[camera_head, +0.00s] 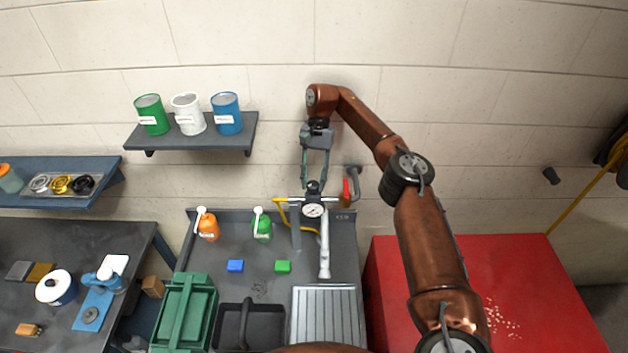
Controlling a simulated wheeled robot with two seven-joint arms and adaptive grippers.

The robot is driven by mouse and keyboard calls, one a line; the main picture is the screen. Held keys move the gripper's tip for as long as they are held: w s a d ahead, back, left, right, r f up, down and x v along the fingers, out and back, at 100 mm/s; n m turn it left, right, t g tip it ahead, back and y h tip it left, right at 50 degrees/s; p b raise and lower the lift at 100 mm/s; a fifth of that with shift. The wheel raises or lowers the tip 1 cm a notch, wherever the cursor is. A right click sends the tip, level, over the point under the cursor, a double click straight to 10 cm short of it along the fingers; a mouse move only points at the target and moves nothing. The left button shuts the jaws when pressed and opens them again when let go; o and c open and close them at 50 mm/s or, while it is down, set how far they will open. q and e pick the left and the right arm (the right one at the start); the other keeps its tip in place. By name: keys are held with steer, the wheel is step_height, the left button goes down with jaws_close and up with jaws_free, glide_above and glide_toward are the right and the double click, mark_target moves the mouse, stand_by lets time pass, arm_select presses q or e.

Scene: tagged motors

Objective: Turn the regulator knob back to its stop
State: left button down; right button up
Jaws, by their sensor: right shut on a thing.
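The regulator (313,210) with its round white gauge stands at the back of the grey bench, near the wall. Its dark knob (313,187) is on top. My right gripper (315,182) reaches down from above, its fingers on either side of the knob and shut on it. My right arm comes in from the lower right and arches over to the wall side. The knob is partly hidden between the fingers. My left gripper is not in view.
A red-handled valve (347,190) is close right of the regulator. Orange (208,227) and green (263,228) spray bottles stand to the left. A shelf (190,138) with three cans hangs above. A red cabinet (390,290) is at right.

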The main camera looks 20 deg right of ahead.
mark_target(314, 183)
steer(key=shift+f, duration=0.1)
steer(key=o, duration=1.2)
steer(key=shift+c, duration=0.2)
step_height(314, 183, up, 10)
